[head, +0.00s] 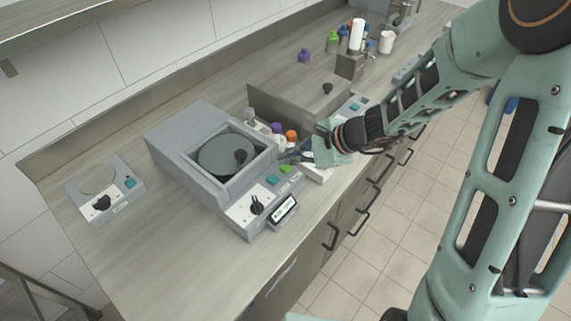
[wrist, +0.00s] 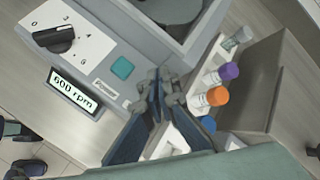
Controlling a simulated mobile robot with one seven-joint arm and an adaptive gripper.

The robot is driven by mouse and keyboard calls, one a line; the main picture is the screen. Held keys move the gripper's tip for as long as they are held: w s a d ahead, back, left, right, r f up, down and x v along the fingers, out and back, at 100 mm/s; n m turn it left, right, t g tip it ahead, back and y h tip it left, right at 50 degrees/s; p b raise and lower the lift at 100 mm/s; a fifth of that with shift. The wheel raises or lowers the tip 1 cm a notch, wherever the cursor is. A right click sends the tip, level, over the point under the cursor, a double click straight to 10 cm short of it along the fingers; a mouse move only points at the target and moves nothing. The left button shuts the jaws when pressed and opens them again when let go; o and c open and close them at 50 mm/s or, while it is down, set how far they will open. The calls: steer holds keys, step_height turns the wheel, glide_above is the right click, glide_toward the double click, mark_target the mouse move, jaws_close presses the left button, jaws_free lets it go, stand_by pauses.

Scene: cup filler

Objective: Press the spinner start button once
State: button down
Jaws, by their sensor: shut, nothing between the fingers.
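The wrist view shows the teal button (wrist: 122,67) clear, beside the dial (wrist: 53,38) and a display reading 600 rpm (wrist: 73,92). My gripper (head: 297,153) is shut and empty at the panel's right end. In the wrist view its fingertips (wrist: 162,85) are right of the teal button; contact cannot be told.
A rack with purple-capped (wrist: 229,71) and orange-capped (wrist: 218,96) bottles stands close right of my gripper. A grey box (head: 300,100) rises behind it. A smaller device (head: 105,188) with its own teal button sits at the left. Bench is bare between it and the spinner.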

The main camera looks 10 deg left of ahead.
mark_target(288, 168)
steer(key=shift+r+p, duration=1.9)
steer(key=shift+r, duration=0.6)
